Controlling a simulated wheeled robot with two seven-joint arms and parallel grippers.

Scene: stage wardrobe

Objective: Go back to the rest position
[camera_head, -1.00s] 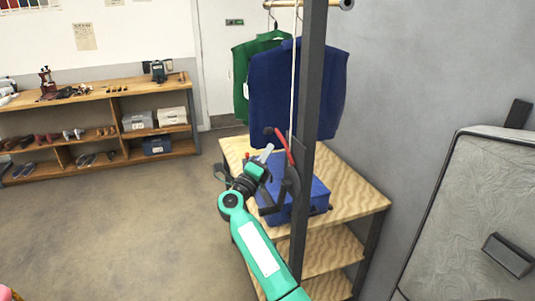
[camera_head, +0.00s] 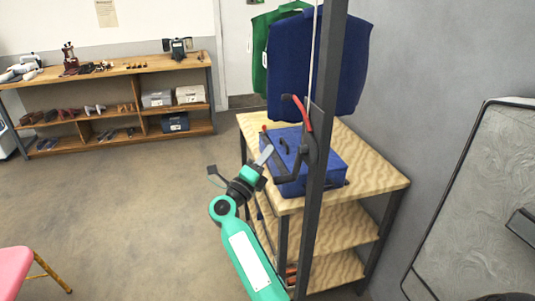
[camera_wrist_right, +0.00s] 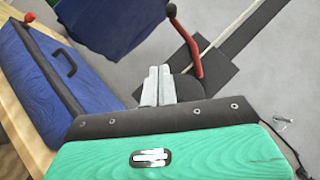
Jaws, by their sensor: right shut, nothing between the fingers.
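My right gripper (camera_head: 265,155) is on the green arm that comes up from the bottom middle of the head view. Its fingers are together with nothing between them. They also show in the right wrist view (camera_wrist_right: 158,86), close together. In the head view the fingertips overlap the left edge of a blue case (camera_head: 325,165); whether they touch it cannot be told. My left gripper is not in view.
A dark upright post (camera_head: 325,120) with a red-handled lever (camera_head: 301,112) stands just right of the gripper. A wooden shelf table (camera_head: 375,180) carries the case. Blue (camera_head: 290,70) and green garments hang behind. Open floor (camera_head: 120,215) lies left; a pink seat (camera_head: 12,270) is at lower left.

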